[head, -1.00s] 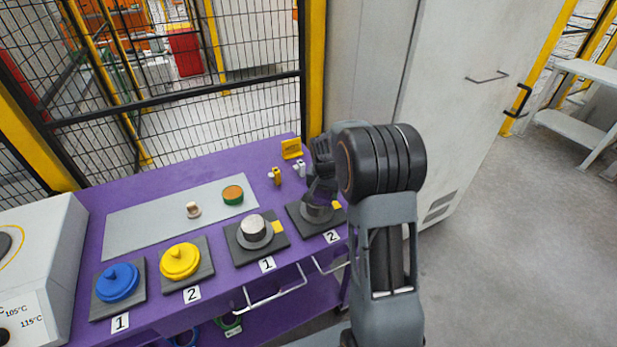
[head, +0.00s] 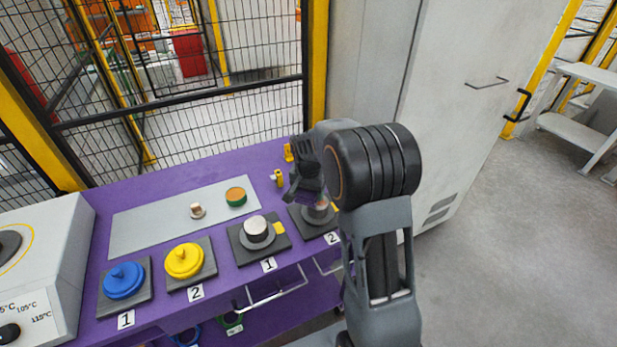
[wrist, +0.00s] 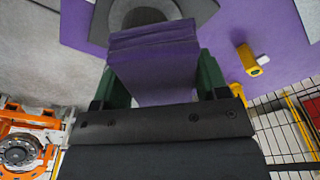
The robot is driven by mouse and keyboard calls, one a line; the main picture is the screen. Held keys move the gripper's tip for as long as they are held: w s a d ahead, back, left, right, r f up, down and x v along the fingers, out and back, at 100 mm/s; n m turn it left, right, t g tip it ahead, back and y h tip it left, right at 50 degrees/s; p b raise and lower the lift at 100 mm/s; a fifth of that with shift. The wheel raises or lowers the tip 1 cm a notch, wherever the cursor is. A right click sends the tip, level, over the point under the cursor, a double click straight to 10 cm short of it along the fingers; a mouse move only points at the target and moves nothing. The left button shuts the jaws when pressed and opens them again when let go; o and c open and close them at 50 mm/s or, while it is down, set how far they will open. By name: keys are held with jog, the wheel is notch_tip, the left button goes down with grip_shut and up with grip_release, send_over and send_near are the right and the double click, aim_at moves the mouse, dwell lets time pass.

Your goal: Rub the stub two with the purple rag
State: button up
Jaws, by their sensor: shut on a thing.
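Stub two is the short grey cylinder (head: 318,209) on a dark square plate with the "2" label, at the right end of the purple table. My gripper (head: 307,192) is just above it and slightly to its left. In the wrist view my gripper (wrist: 157,92) is shut on the purple rag (wrist: 153,62), a folded block between green fingers. The stub's round grey flange (wrist: 203,12) shows behind the rag's far end. The rag hides part of the stub there, and I cannot tell whether they touch.
Stub one (head: 256,229) stands on its plate to the left. Further left are a yellow lid (head: 184,261) and a blue lid (head: 123,281). A grey mat (head: 150,228) holds a green-orange piece (head: 236,196) and a small stamp-like piece (head: 197,211). A grey cabinet (head: 450,110) stands at right.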

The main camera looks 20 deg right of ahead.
jog(key=shift+r+p, duration=1.15)
jog(key=shift+r, duration=0.85)
jog(key=shift+r+p, duration=0.2)
jog(key=shift+p, duration=0.95)
jog(key=shift+p, duration=0.3)
